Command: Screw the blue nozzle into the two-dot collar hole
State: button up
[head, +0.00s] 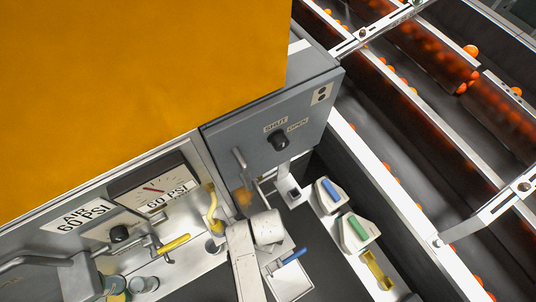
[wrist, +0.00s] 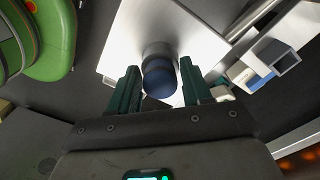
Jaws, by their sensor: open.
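My gripper (wrist: 158,70) is open in the wrist view, with one dark green finger on each side of a dark blue rounded piece (wrist: 160,78). A grey cylindrical part (wrist: 158,50) is directly behind the blue piece, in front of a white plate (wrist: 205,25). I cannot tell whether the fingers touch the piece. In the head view a blue rod-like piece (head: 291,257) shows beside my white arm, over a pale plate (head: 290,287). Another blue piece (head: 331,190) lies on a white holder at right. A two-dot label (head: 322,94) is on the grey box; its collar hole is not clearly visible.
A green piece (head: 358,227) on a white holder and a yellow holder (head: 377,272) stand right of my arm. A SHUT/OPEN knob (head: 279,141), a pressure gauge (head: 154,186) and yellow handles (head: 174,243) are nearby. Conveyors with oranges run along the right.

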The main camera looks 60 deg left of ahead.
jog(key=c, duration=0.5)
jog(key=shift+m, duration=0.8)
jog(key=shift+c, duration=0.2)
jog(key=shift+m, duration=0.9)
jog(key=shift+m+b, duration=0.3)
jog(key=shift+m, duration=0.6)
jog(key=shift+m, duration=0.8)
